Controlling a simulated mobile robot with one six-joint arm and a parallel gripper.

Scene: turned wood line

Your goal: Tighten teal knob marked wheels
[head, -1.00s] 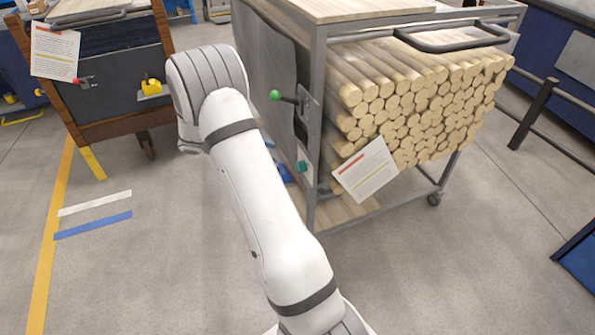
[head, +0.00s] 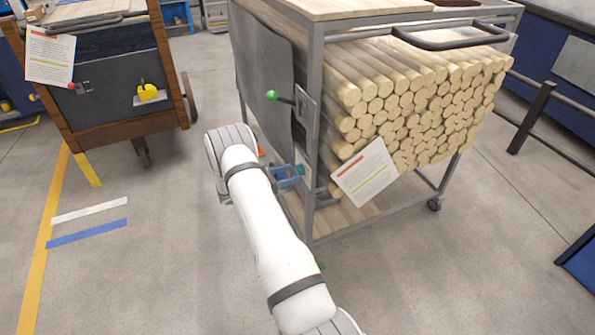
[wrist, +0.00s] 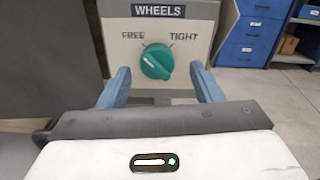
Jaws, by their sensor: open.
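The teal knob (wrist: 157,61) sits on a pale plate (wrist: 190,15) headed WHEELS, with FREE at its upper left and TIGHT at its upper right. A pale line crosses its face; which end is the pointer is unclear. My gripper (wrist: 163,82) is open, its two blue fingers apart on either side of the knob in the wrist view, with nothing held. Whether the fingers reach past the knob's face is hard to tell. In the head view the knob (head: 300,170) shows small on the cart's side, with my gripper (head: 290,177) close by it.
The metal cart (head: 313,130) holds a stack of round wood rods (head: 425,95). A green-tipped lever (head: 272,96) sticks out above the knob, and a paper sheet (head: 365,185) hangs beside it. A wooden cart (head: 115,125) stands at left.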

